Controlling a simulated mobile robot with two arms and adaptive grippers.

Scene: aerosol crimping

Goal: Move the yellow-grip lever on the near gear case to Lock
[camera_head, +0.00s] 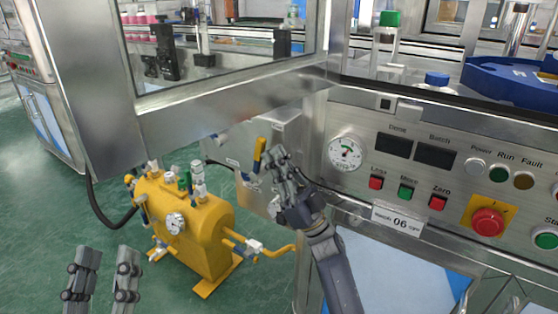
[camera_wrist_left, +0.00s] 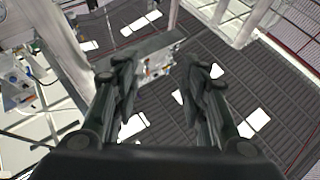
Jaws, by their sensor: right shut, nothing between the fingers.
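The yellow-grip lever (camera_head: 260,148) stands nearly upright on the front of the grey metal gear case (camera_head: 288,127), below the machine's door frame. My right gripper (camera_head: 278,160) is shut and empty, its fingertips just right of the lever's grip. I cannot tell whether they touch it. The gripper hides part of the case front, and any Lock marking is too small to read. My left gripper (camera_head: 103,262) is open and empty at the lower left, far from the lever. Its spread fingers also show in the left wrist view (camera_wrist_left: 158,75).
The control panel with a gauge (camera_head: 345,153), buttons and a red emergency stop (camera_head: 487,222) lies right of the case. A yellow tank (camera_head: 190,228) with valves and a pipe stands on the floor below left. The steel door frame (camera_head: 230,105) hangs above. Green floor is open at left.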

